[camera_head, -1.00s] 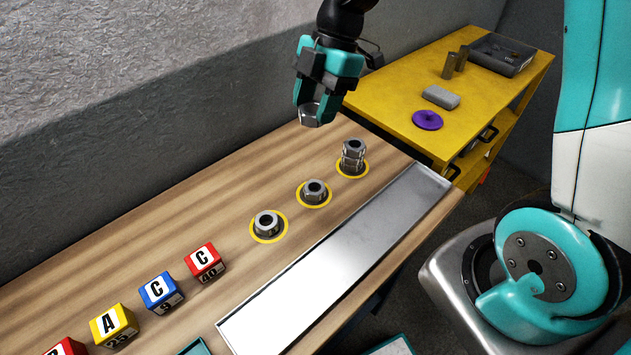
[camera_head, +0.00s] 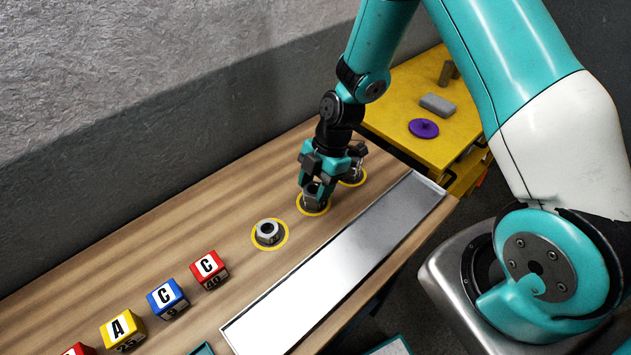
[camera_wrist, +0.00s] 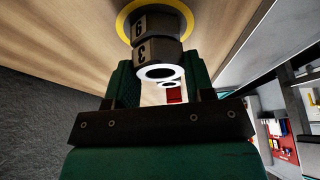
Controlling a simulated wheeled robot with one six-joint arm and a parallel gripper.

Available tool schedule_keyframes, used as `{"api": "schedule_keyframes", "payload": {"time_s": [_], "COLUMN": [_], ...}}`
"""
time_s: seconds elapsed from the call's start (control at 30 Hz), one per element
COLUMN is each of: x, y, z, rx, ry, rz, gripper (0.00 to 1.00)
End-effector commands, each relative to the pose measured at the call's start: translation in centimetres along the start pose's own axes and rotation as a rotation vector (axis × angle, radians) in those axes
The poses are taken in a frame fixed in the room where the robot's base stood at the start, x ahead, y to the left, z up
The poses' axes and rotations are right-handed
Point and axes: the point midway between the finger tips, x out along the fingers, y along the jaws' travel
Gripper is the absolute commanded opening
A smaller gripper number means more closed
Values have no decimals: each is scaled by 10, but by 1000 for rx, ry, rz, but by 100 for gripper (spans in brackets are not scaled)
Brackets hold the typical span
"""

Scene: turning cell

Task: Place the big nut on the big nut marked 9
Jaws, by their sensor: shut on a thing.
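My gripper (camera_head: 312,187) points down over the middle yellow ring on the wooden bench and is shut on a big grey nut. In the wrist view the held nut (camera_wrist: 157,51), with a mark like a 3, sits between the fingers. Directly beyond it is another big nut (camera_wrist: 150,25), with a mark that looks like a 9, inside the yellow ring (camera_wrist: 122,22). The two nuts are in line and look touching, though I cannot tell if the held one rests fully on it. In the head view the fingers hide most of both.
Another nut (camera_head: 268,232) stands in the left yellow ring. The right ring (camera_head: 353,184) is partly hidden by my gripper. A metal tray (camera_head: 335,262) lies along the bench front. Lettered cubes, including a red one (camera_head: 208,269), stand at left. A yellow cabinet (camera_head: 400,115) stands behind.

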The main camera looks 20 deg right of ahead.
Motion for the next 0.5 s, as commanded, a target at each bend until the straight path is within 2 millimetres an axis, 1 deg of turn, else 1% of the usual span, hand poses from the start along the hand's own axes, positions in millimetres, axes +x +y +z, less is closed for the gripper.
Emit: {"api": "schedule_keyframes", "payload": {"time_s": [0.27,0.3,0.37,0.4,0.5], "x": [2,3,2,2,1], "y": [0,0,0,0,0], "z": [1,1,1,1,1], "rx": [0,0,0,0,0], "ry": [0,0,0,0,0], "rz": [1,1,1,1,1], "gripper": [19,51,65,74,74]}}
